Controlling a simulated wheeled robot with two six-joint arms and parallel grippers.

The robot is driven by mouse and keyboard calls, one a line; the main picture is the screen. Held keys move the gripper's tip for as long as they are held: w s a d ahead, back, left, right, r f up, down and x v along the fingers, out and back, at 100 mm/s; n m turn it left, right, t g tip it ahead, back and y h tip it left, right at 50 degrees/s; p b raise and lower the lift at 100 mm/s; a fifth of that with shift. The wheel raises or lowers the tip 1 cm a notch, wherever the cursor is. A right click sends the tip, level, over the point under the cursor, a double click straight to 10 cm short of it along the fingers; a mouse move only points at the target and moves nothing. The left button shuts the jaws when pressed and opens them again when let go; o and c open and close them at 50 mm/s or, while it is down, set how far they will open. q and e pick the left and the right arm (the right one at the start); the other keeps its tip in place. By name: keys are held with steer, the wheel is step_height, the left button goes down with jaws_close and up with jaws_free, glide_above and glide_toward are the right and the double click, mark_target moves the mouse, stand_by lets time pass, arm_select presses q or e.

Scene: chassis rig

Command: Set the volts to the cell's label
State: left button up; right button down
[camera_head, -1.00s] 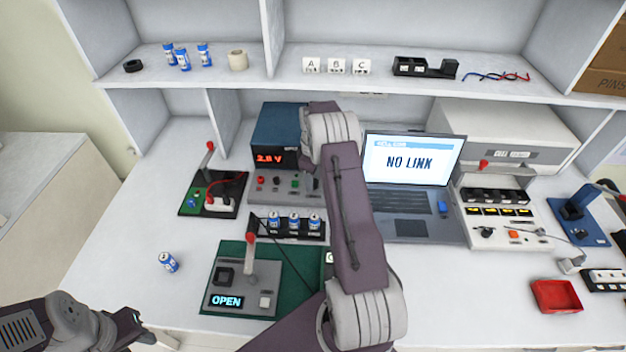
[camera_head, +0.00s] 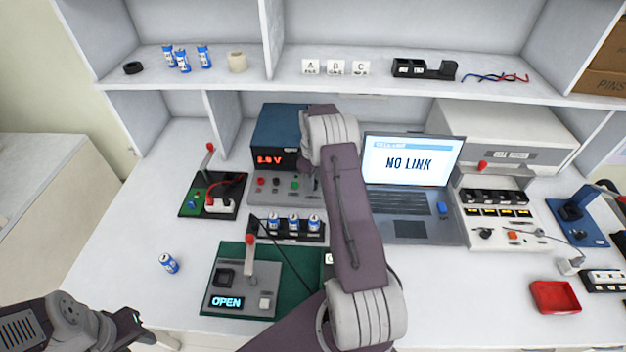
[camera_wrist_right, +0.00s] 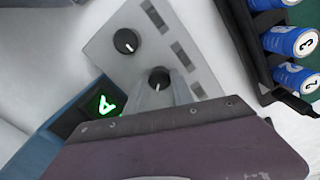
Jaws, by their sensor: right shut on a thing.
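The blue power supply (camera_head: 280,130) stands at the back of the bench. Its red voltage display (camera_head: 268,159) is partly blurred, seeming to end in ".0 V". My right gripper (camera_wrist_right: 168,92) is shut on a black knob (camera_wrist_right: 159,79) on the supply's grey panel (camera_wrist_right: 140,60); my arm hides the knob in the head view. Blue cells (camera_head: 293,221) stand in a black holder (camera_head: 262,230) in front; the right wrist view shows numbered cell ends (camera_wrist_right: 300,42). One cell (camera_head: 168,263) stands alone at left. My left gripper (camera_head: 136,322) is low at left, its fingers unclear.
A second knob (camera_wrist_right: 126,41) sits near the held one. A green board (camera_head: 296,293) with a lever and an "OPEN" display lies in front. A laptop (camera_head: 412,165) reading "NO LINK" stands right of my arm. A red tray (camera_head: 555,297) lies at right. Bench around the lone cell is clear.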

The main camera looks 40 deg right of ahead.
steer(key=m+p, duration=0.1)
steer(key=m, duration=0.2)
steer(key=m+p, duration=0.1)
steer(key=m, duration=0.6)
steer(key=shift+d+m, duration=0.1)
steer(key=shift+m, duration=0.2)
steer(key=shift+m+p, duration=0.4)
steer(key=shift+m, duration=1.4)
steer(key=c, duration=1.1)
jaws_free()
steer(key=shift+r, duration=0.1)
